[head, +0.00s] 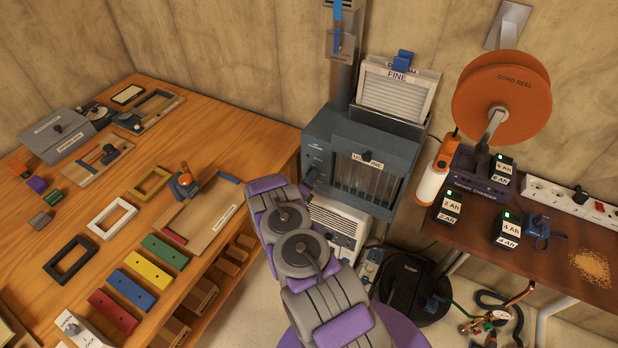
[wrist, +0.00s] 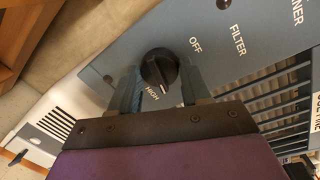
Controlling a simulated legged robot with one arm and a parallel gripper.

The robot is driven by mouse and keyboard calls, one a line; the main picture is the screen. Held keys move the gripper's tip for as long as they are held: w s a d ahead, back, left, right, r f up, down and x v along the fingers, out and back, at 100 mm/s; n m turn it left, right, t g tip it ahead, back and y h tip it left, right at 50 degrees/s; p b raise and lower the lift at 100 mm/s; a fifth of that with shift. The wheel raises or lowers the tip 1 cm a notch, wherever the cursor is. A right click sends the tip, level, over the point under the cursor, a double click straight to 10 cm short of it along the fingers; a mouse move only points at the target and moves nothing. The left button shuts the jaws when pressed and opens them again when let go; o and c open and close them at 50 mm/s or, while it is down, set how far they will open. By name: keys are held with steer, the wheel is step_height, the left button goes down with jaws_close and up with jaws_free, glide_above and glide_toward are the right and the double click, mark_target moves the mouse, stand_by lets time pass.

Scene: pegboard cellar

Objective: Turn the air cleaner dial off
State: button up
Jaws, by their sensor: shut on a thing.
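The air cleaner (head: 340,130) is a blue-grey box with a grille, standing against the wall in the head view. Its front panel (wrist: 225,60) is close up in the wrist view, with printed OFF and HIGH labels. The black round dial (wrist: 158,66) sits on this panel, and a pale mark on its lower side lies near HIGH. My gripper (wrist: 160,77) has one finger on each side of the dial and is shut on it. In the head view my arm reaches to the panel's left side, and the dial and fingertips are hard to make out.
A wooden bench (head: 150,270) with boards, frames and coloured blocks stands at the left. A white vented unit (head: 335,226) is below the air cleaner. An orange cord reel (head: 502,100) and a brown table (head: 585,240) with battery chargers are at the right.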

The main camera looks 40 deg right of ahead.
steer(key=shift+w+a+f+n+g+h+b, duration=0.15)
steer(key=shift+n+g+b, duration=0.45)
steer(key=shift+n, duration=2.55)
steer(key=shift+w+n+g+h+b, duration=0.15)
steer(key=shift+n+b, duration=0.8)
steer(key=shift+n, duration=2.25)
steer(key=shift+a+f+n+g+h+b, duration=0.15)
steer(key=shift+n+g+b, duration=0.5)
steer(key=shift+n, duration=2.5)
steer(key=o, duration=0.8)
steer(key=shift+d, duration=0.1)
steer(key=shift+o, duration=1.3)
steer(key=shift+r, duration=0.1)
steer(key=p+v, duration=0.1)
steer(key=v, duration=1.6)
steer(key=shift+s+p, duration=0.15)
steer(key=shift+p, duration=0.15)
